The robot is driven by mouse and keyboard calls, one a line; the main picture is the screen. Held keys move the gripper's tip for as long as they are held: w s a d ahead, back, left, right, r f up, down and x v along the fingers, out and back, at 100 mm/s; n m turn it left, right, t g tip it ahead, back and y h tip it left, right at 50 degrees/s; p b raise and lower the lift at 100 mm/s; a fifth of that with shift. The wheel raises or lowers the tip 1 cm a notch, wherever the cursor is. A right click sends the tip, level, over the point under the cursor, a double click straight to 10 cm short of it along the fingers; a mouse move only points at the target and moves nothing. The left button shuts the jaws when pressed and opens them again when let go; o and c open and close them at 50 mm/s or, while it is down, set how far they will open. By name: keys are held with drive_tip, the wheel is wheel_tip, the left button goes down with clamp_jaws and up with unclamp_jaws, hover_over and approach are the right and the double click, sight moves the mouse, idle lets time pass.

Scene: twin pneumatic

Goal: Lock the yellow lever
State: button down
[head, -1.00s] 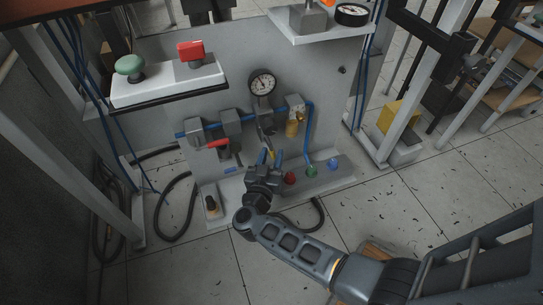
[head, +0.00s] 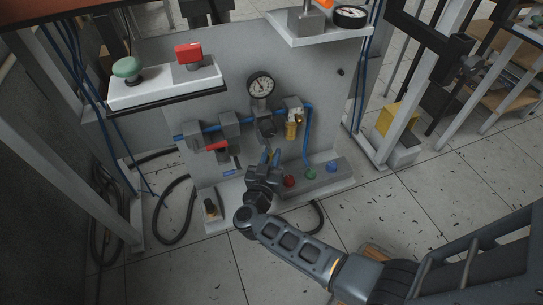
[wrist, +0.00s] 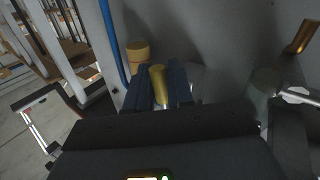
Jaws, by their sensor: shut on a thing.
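The yellow lever (wrist: 157,86) shows in the wrist view as a short yellow bar between the two dark blue fingers. My gripper (wrist: 158,92) is shut on it. In the head view my gripper (head: 269,158) is low in front of the grey panel, below the round gauge. There the fingers hide most of the lever, and I cannot tell its angle well.
The grey panel (head: 330,90) carries a gauge (head: 261,85), a red-handled valve (head: 212,147) and a brass cylinder (head: 292,130). A blue pipe (head: 307,135) runs down beside the cylinder.

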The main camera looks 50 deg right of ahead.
drive_tip(key=shift+w+a+r+p, duration=0.1)
drive_tip(key=shift+r+p, duration=0.15)
drive_tip(key=shift+p, duration=0.6)
drive_tip(key=shift+a+m+p, duration=0.1)
drive_tip(key=shift+m+p, duration=0.3)
drive_tip(key=shift+p, duration=0.1)
drive_tip(key=shift+w+a+f+m+g+y+p, duration=0.1)
drive_tip(key=shift+f+m+g+y+p, duration=0.2)
drive_tip(key=shift+y+p, duration=0.25)
drive_tip(key=c, duration=1.1)
unclamp_jaws()
drive_tip(key=shift+c, duration=0.2)
drive_tip(key=f+p+v, duration=0.1)
drive_tip(key=v, duration=0.6)
drive_tip(key=shift+s+a+r+p, duration=0.2)
drive_tip(key=shift+a+r+p, duration=0.15)
drive_tip(key=shift+r, duration=0.1)
